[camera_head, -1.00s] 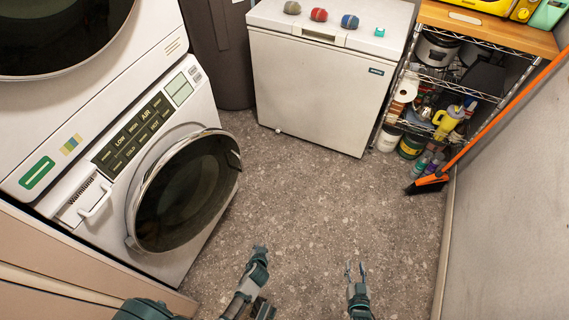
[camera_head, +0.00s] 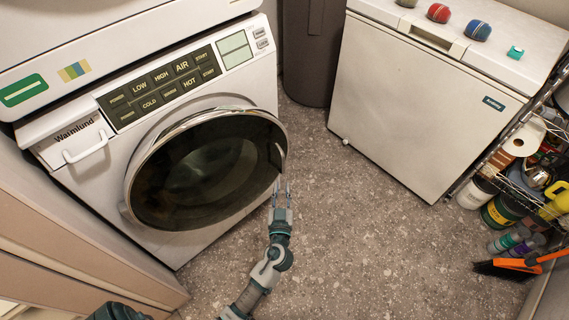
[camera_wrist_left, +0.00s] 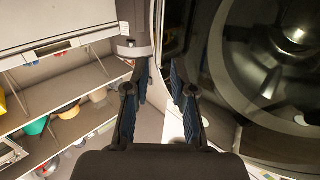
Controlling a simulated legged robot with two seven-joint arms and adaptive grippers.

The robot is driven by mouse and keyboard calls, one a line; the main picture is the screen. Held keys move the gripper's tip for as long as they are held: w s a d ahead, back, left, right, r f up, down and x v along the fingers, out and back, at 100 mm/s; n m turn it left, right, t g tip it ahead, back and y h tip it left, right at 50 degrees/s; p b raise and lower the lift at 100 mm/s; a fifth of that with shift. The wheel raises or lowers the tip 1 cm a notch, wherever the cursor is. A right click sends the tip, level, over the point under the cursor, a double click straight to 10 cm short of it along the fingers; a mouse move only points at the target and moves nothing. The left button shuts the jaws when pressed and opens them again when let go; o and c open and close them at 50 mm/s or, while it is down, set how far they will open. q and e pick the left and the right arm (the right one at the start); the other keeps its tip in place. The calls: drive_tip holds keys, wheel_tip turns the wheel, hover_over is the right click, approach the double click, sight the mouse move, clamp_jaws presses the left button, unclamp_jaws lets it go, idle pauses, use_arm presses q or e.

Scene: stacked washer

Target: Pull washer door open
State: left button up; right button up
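The washer door (camera_head: 200,168) is a round dark glass door with a silver rim on the front of the white washer (camera_head: 70,170). It looks shut in the head view. My left gripper (camera_head: 281,186) is at the lower right edge of the door, fingers pointing up toward the rim. In the left wrist view its two dark fingers (camera_wrist_left: 160,100) are spread apart, with the door's edge (camera_wrist_left: 158,45) ahead between them and the dark glass to the right. I cannot tell whether a finger touches the rim. My right gripper is out of view.
A white chest freezer (camera_head: 420,100) stands at the right, with a dark bin (camera_head: 312,50) between it and the washer. A wire shelf (camera_head: 510,150) and an orange broom (camera_head: 515,263) are at the far right. The speckled floor (camera_head: 370,240) before the washer is clear.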

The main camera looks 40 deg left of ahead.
sight(283, 166)
use_arm(q)
drive_tip(key=x, duration=1)
drive_tip(key=shift+w+a+f+b, duration=0.1)
drive_tip(key=shift+w+a+b, duration=0.15)
drive_tip(key=shift+b, duration=0.15)
clamp_jaws()
